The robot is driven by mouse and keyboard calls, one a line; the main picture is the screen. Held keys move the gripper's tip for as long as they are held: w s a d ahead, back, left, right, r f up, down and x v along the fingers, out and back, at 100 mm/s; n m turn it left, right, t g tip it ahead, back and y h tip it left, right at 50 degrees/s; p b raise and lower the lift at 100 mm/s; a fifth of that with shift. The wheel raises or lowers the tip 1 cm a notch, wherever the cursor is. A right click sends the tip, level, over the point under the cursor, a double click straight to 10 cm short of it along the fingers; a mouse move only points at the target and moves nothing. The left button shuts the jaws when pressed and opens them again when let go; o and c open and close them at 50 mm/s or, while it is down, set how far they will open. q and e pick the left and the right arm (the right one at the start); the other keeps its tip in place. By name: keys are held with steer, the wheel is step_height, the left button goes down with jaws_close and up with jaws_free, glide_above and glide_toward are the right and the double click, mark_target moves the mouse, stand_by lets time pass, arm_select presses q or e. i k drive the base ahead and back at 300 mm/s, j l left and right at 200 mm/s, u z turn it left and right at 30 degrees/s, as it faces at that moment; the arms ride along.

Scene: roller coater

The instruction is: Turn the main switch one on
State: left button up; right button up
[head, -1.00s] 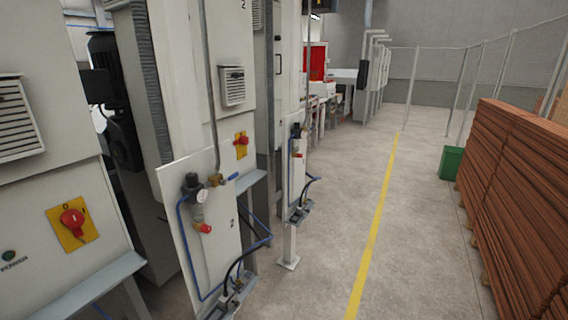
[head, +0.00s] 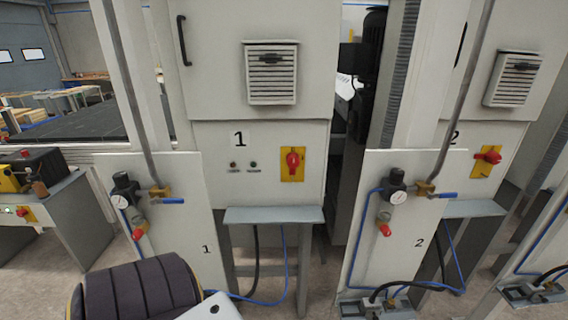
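Main switch one is a red rotary knob (head: 292,160) on a yellow plate (head: 292,175), on the front of the light grey cabinet (head: 215,165) marked 1. It stands a little right of the picture's middle, with nothing in front of it. Its handle looks upright, but the position marks are too small to read. Neither of my grippers is in view, and nothing touches the switch.
A grey shelf (head: 273,214) juts out below the switch. Panels with gauges and red-tipped valves stand in front on both sides, panel 1 (head: 180,225) and panel 2 (head: 375,245). A similar red switch (head: 488,157) is on cabinet 2 (head: 505,135). Hoses hang low.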

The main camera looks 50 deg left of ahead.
mark_target(293, 159)
steer(key=i+l+u, duration=0.2)
steer(key=l+u, duration=0.25)
steer(key=i+l+u, duration=0.15)
steer(key=l+u, duration=0.25)
steer(key=i+l+u, duration=0.1)
steer(key=l+u, duration=0.3)
steer(key=l, duration=0.3)
